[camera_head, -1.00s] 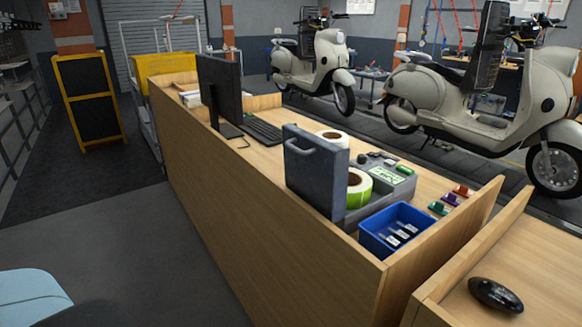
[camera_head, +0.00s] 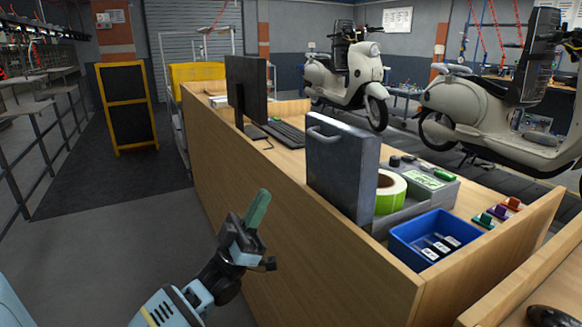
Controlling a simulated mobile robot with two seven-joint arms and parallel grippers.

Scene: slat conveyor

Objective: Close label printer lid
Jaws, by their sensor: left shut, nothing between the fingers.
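The label printer (camera_head: 410,208) sits on the wooden desk, with a green-edged label roll (camera_head: 388,192) inside it and a small green display on its top. Its grey lid (camera_head: 338,172) stands open and upright on the left side, with a handle (camera_head: 322,136) near the top edge. My left gripper (camera_head: 258,208) is in the lower middle, in front of the desk's outer panel, apart from the lid and to its left. Its fingers point up and look closed and empty. My right gripper is not in view.
A blue bin (camera_head: 408,262) with several small items stands right of the printer. Colored stamp-like pieces (camera_head: 498,212) lie beside it. A monitor (camera_head: 247,88) and keyboard (camera_head: 283,134) are farther back. The desk's tall panel (camera_head: 300,230) rises between my left gripper and the desktop.

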